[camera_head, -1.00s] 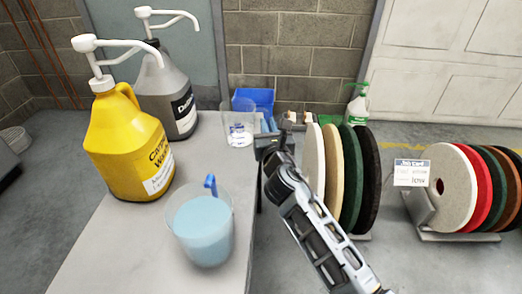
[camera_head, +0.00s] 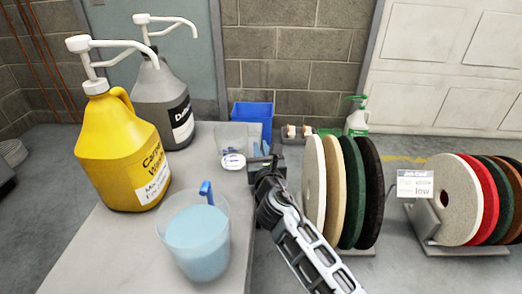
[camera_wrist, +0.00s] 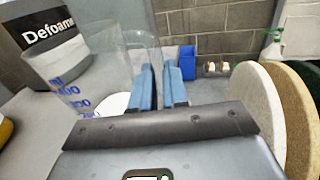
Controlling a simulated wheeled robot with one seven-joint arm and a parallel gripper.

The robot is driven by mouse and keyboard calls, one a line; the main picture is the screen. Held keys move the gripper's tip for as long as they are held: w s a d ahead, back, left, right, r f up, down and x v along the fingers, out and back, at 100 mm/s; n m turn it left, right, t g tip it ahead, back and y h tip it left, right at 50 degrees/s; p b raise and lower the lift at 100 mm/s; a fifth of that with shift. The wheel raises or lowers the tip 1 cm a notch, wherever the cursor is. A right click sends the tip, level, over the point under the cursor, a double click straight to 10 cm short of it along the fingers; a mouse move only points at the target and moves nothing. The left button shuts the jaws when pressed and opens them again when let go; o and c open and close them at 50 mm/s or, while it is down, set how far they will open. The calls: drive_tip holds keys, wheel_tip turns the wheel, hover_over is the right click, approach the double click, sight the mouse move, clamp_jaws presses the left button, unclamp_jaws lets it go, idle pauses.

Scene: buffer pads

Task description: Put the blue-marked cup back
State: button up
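The blue-marked cup (camera_head: 231,143) is clear, with blue marks on its side. It is over the far end of the grey table, in front of the blue bin. In the wrist view the cup (camera_wrist: 75,90) fills the left side, with its marks near the lens. My gripper (camera_head: 260,150) is at the cup's right. Its two blue fingers (camera_wrist: 160,85) are close together with a narrow gap, and the cup's clear handle loop reaches between them. Whether the cup's base touches the table is unclear. A second clear cup of light-blue liquid (camera_head: 197,245) with a blue handle stands nearer.
A yellow jug (camera_head: 122,155) and a grey Defoamer jug (camera_head: 160,105) with white pumps stand on the table's left (camera_head: 95,255). A blue bin (camera_head: 252,115) is behind. Racks of round pads (camera_head: 314,180) and (camera_head: 455,200) stand to the right. A green-topped spray bottle (camera_head: 357,118) is farther back.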

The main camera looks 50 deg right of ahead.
drive_tip(key=o, duration=0.5)
drive_tip(key=shift+r, duration=0.25)
drive_tip(key=s+a+f+m+y, duration=0.2)
drive_tip(key=s+a+m+y, duration=0.15)
drive_tip(key=s+a, duration=0.45)
drive_tip(key=s+a+f+m+y+p, duration=0.15)
drive_tip(key=s+a+m, duration=0.3)
drive_tip(key=s, duration=0.45)
drive_tip(key=s+a+f+m+y+b, duration=0.1)
drive_tip(key=s+a+f+m+y, duration=0.15)
drive_tip(key=s+a, duration=0.55)
drive_tip(key=s+a+r+m+y, duration=0.1)
drive_tip(key=s+r+m, duration=0.2)
drive_tip(key=s+m, duration=0.2)
drive_tip(key=s+a+r+m+y, duration=0.1)
drive_tip(key=s+r+m, duration=0.3)
drive_tip(key=s+m, duration=0.1)
drive_tip(key=s+a+r+m+t+y, duration=0.1)
drive_tip(key=s+r+m+y, duration=0.1)
drive_tip(key=s+r+m, duration=0.2)
drive_tip(key=shift+s+a+m, duration=0.1)
drive_tip(key=shift+s+m, duration=0.15)
drive_tip(key=shift+m, duration=0.7)
drive_tip(key=shift+s+a+m, duration=0.1)
drive_tip(key=shift+s+m, duration=0.1)
drive_tip(key=shift+m, duration=0.7)
